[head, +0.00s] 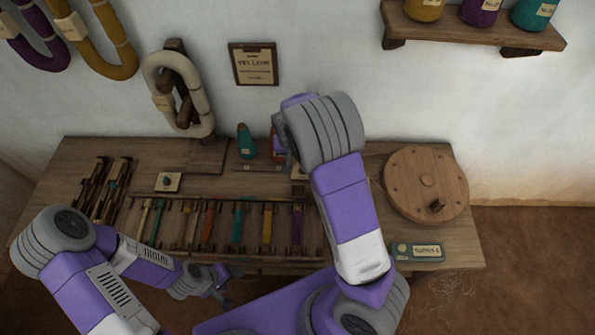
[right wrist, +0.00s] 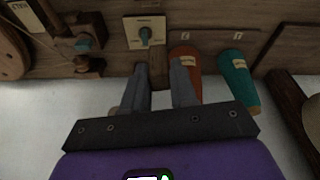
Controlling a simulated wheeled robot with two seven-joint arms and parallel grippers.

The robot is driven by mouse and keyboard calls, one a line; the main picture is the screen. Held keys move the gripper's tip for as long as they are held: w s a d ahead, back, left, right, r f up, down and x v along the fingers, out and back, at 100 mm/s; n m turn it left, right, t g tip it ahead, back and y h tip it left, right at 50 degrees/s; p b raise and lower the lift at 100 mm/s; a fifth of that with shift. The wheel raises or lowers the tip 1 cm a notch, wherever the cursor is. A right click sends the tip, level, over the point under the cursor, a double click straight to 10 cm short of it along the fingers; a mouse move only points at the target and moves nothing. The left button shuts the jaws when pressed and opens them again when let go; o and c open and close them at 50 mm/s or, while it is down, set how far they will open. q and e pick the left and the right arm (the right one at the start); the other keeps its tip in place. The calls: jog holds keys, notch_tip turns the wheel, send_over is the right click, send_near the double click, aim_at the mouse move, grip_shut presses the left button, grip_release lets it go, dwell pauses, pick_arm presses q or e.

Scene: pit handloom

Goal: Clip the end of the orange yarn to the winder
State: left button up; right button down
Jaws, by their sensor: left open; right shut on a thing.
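My right gripper (right wrist: 159,78) is shut on a small brown wooden piece (right wrist: 157,62), which shows between its fingers in the right wrist view. An orange cone (right wrist: 185,62) stands right beside it, partly covered by a finger. I cannot make out the yarn end. A round wooden wheel (head: 427,183) with a peg is on the right of the bench; its edge also shows in the right wrist view (right wrist: 12,55). Between wheel and gripper, a wooden mount with a teal part (right wrist: 85,43) may belong to the winder. My left gripper (head: 217,284) is open, low near the bench front.
A teal cone (head: 246,142) stands left of the orange one. A rack of coloured bobbins (head: 237,225) fills the bench front. A teal labelled box (head: 417,251) is at the front right. A hank on a wooden holder (head: 178,95) stands at the back left.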

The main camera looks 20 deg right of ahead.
jog(key=w+r+n+t, duration=0.35)
jog(key=w+r, duration=0.55)
jog(key=w, duration=0.3)
jog(key=shift+n, duration=0.45)
jog(key=shift+a+f+b, duration=0.1)
jog(key=shift+f+b, duration=1.4)
jog(key=shift+f, duration=1.15)
jog(key=shift+r, duration=0.15)
notch_tip(320, 180, up, 5)
jog(key=p, duration=0.3)
jog(key=shift+p, duration=0.3)
